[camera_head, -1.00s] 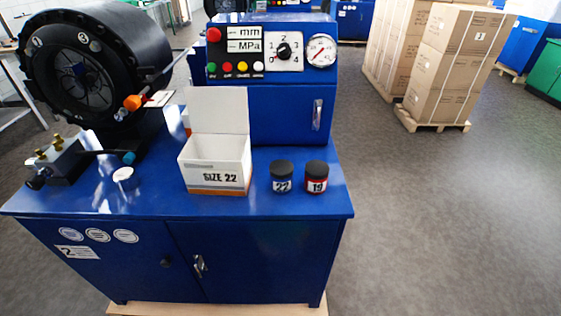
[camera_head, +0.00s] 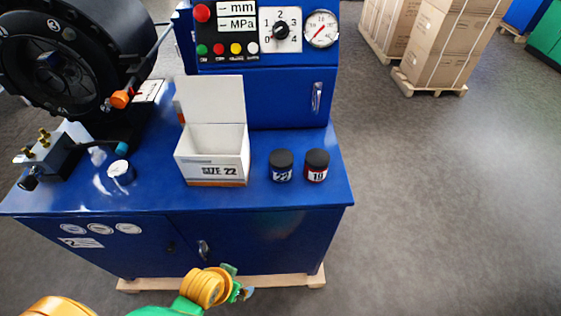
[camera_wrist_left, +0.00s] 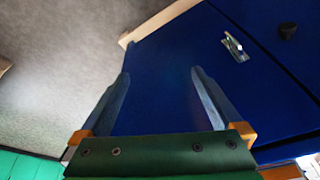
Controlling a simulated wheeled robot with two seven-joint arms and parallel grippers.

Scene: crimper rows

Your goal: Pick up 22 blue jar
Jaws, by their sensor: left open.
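The blue jar labelled 22 (camera_head: 281,166) has a black lid and stands upright on the blue bench top, right of the white SIZE 22 box (camera_head: 213,172). A red jar labelled 19 (camera_head: 316,166) stands close to its right, with a small gap between them. My left gripper (camera_head: 243,291) is low in front of the bench, below the top's front edge and well away from the jars. In the left wrist view its two fingers (camera_wrist_left: 158,92) are apart with nothing between them, facing the blue cabinet front. My right gripper is in neither view.
The blue control cabinet (camera_head: 262,100) rises behind the box and jars. The black crimper head (camera_head: 75,60) and a small white-topped item (camera_head: 120,171) are on the bench's left. The bench top (camera_head: 262,200) is clear in front of the jars. Cartons (camera_head: 437,45) stand behind right.

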